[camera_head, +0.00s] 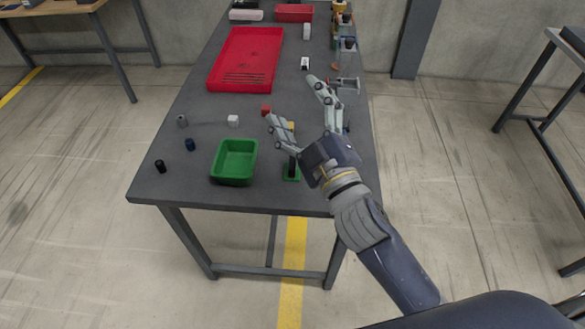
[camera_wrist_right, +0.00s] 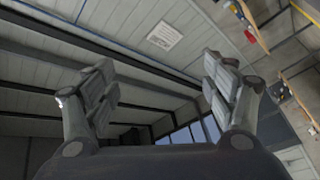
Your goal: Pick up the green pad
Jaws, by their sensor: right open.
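The green pad (camera_head: 291,176) lies flat near the front edge of the dark table, just right of the green bin (camera_head: 235,161). A dark upright piece stands on the pad or right behind it; I cannot tell which. My right gripper (camera_head: 297,105) is open and empty, with its fingers pointing away over the table. Its palm partly covers the area right of the pad. In the wrist view the open right gripper (camera_wrist_right: 160,95) shows only ceiling and wall between its fingers. My left gripper is not in view.
A large red tray (camera_head: 213,78) fills the table's far left part. A white cube (camera_head: 233,120), a red cube (camera_head: 266,110) and small dark cylinders (camera_head: 190,145) lie around the green bin. Several small parts line the table's right edge.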

